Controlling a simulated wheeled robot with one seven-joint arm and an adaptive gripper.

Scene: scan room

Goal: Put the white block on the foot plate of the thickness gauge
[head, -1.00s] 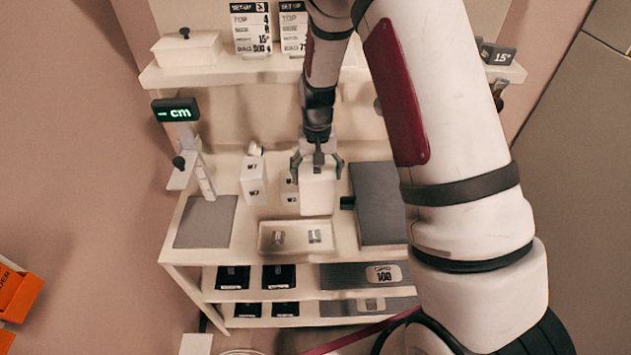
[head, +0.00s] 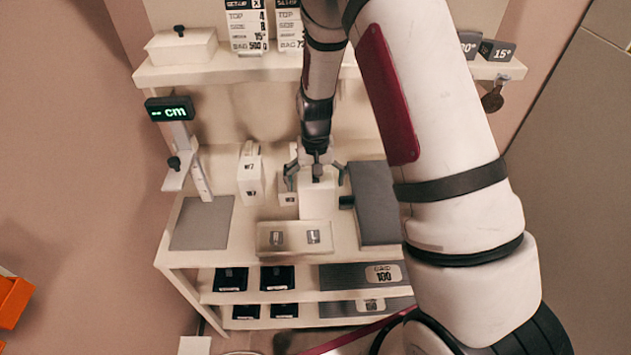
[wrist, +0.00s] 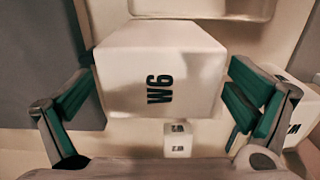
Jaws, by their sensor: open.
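Several white blocks stand on the table. The largest white block (head: 317,204) is between the spread fingers of my gripper (head: 316,178). In the wrist view the same block (wrist: 190,95) shows a mark that looks like W6. The fingers of my gripper (wrist: 160,90) stand open on both sides of it, with a gap visible at the right; contact at the left is unclear. The thickness gauge (head: 180,150) is at the left, with a display (head: 170,109) reading "-- cm". Its grey foot plate (head: 202,224) is bare.
A tall white block (head: 250,178) marked W7 and a small white block (head: 288,197) stand left of my gripper. A dark grey slab (head: 378,205) lies at the right. A shelf (head: 240,68) runs above.

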